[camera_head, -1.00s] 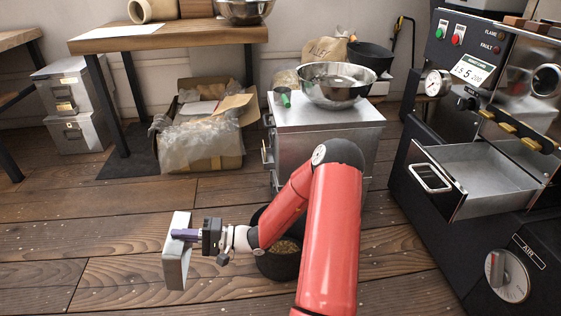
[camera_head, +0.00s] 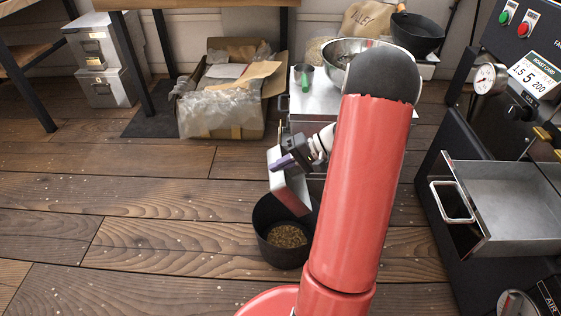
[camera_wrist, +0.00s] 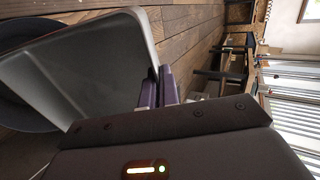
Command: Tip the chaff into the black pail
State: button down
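My gripper (camera_head: 283,163) has its purple fingers shut on the rim of a shallow grey metal tray (camera_head: 291,193). The tray is tilted steeply on edge, its lower end over or close to the rim of the black pail (camera_head: 270,212). The pail stands upright on the floor with brown chaff (camera_head: 288,236) in its bottom. In the wrist view the fingers (camera_wrist: 158,92) grip the tray's edge, and the visible inside of the tray (camera_wrist: 85,70) looks bare. A dark curve of the pail (camera_wrist: 20,100) shows behind the tray. My arm hides the pail's right side.
An open metal drawer (camera_head: 518,200) sticks out of the dark roaster at right. A cardboard box (camera_head: 270,108) is at back.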

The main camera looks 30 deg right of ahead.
jog(key=shift+w+a+r+g+h+p, duration=0.2)
jog(key=shift+a+g+h+p, duration=0.1)
jog(key=shift+a+h+p, duration=0.25)
jog(key=shift+w+a+r+g+h+p, duration=0.1)
jog(key=shift+w+a+g+h+p, duration=0.1)
jog(key=shift+g+h+p, duration=0.3)
jog(key=shift+w+a+f+g+h+p, duration=0.3)
jog(key=shift+a+f+g+h+p, duration=0.35)
jog(key=shift+h+p, duration=0.65)
jog(key=shift+w+a+f+g+h+p, duration=0.25)
jog(key=shift+a+f+g+h+p, duration=0.3)
jog(key=shift+f+h+p, duration=0.7)
jog(key=shift+w+a+f+g+h+p, duration=0.4)
jog(key=shift+g+h+p, duration=0.5)
jog(key=shift+h, duration=0.8)
jog(key=shift+s+r, duration=0.15)
